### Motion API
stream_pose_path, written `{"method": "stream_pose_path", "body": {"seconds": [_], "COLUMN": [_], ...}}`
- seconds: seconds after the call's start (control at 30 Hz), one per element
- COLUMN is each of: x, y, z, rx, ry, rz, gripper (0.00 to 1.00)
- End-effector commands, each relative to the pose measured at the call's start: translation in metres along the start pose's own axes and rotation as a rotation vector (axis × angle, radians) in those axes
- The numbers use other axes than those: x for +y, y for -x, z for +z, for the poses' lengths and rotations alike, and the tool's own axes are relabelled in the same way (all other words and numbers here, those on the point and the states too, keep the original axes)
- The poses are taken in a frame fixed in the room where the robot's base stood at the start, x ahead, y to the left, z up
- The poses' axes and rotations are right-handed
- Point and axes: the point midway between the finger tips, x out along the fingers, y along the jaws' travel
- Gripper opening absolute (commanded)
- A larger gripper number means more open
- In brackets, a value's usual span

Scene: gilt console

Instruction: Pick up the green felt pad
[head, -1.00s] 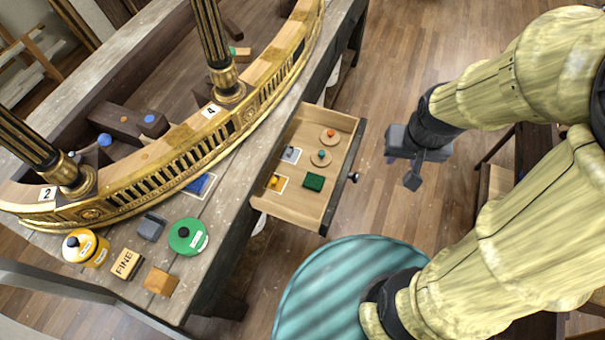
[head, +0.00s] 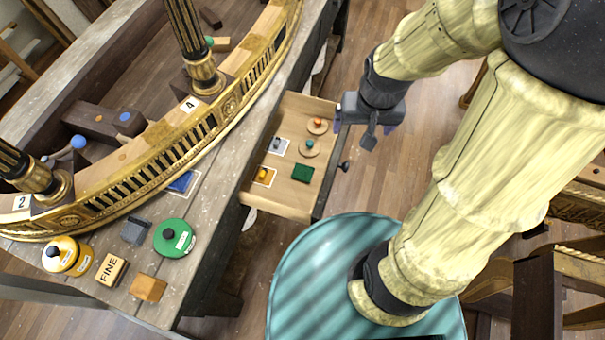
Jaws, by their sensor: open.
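The green felt pad (head: 303,174) lies flat in the front right part of the open wooden drawer (head: 287,207). It is a small dark green square and is fully visible. My gripper (head: 354,130) is up and to the right of the pad in the picture, beside the drawer's far right corner. It is open with nothing seen in it. The gripper is apart from the pad, and its fingers are partly hidden by its own body.

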Motion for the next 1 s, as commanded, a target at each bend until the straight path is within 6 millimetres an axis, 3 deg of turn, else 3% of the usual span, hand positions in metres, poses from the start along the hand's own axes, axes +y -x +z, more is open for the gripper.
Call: {"method": "stream_pose_path", "body": {"seconds": [0.03, 0.4, 0.53, 0.7, 1.0], "x": [-0.008, -0.087, -0.112, -0.126, -0.126], "y": [-0.029, -0.171, -0.211, -0.229, -0.228], "z": [-0.004, -0.040, -0.045, -0.048, -0.049], "rx": [-0.017, -0.145, -0.178, -0.196, -0.197], "ry": [-0.014, -0.194, -0.253, -0.295, -0.299], "rz": [-0.002, 0.015, 0.033, 0.047, 0.047], "gripper": [0.89, 0.89, 0.89, 0.89, 0.89]}}
